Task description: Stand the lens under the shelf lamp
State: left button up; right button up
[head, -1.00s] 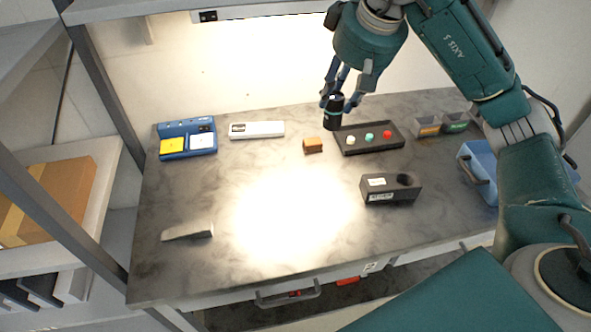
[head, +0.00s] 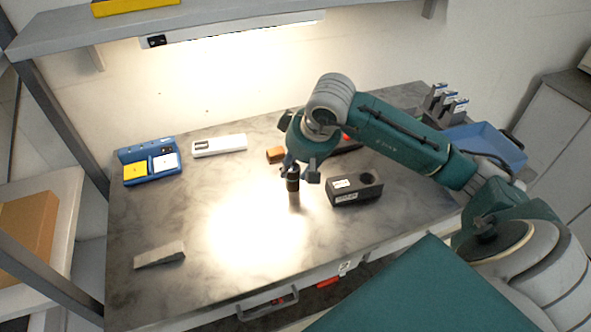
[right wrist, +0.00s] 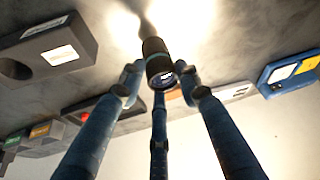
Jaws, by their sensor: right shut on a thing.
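The lens (head: 293,186) is a small black cylinder, held upright at the right edge of the bright patch on the grey table (head: 200,290). My right gripper (head: 299,172) is shut on its upper part. In the right wrist view the fingers of the gripper (right wrist: 158,78) close around the lens (right wrist: 156,52), which shows a teal band and a glass end. I cannot tell whether its lower end touches the table. The shelf lamp (head: 235,34) is a lit strip under the shelf at the back. My left gripper is not in view.
A black block with a round hole (head: 343,196) stands close to the right of the lens. An orange block (head: 275,154), a white case (head: 220,145) and a blue tray (head: 132,157) sit behind. A grey wedge (head: 160,254) lies front left. The bright middle is clear.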

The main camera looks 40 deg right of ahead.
notch_tip(320, 180, down, 2)
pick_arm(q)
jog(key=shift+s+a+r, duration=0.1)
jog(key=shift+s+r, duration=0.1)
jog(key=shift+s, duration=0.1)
pick_arm(e)
jog(key=shift+f, duration=0.15)
jog(key=o, duration=1.3)
jog(key=shift+c, duration=0.2)
pick_arm(q)
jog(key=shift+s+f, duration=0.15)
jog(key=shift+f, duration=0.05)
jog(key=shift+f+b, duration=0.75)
jog(key=shift+b, duration=0.1)
pick_arm(e)
jog(key=v, duration=1.2)
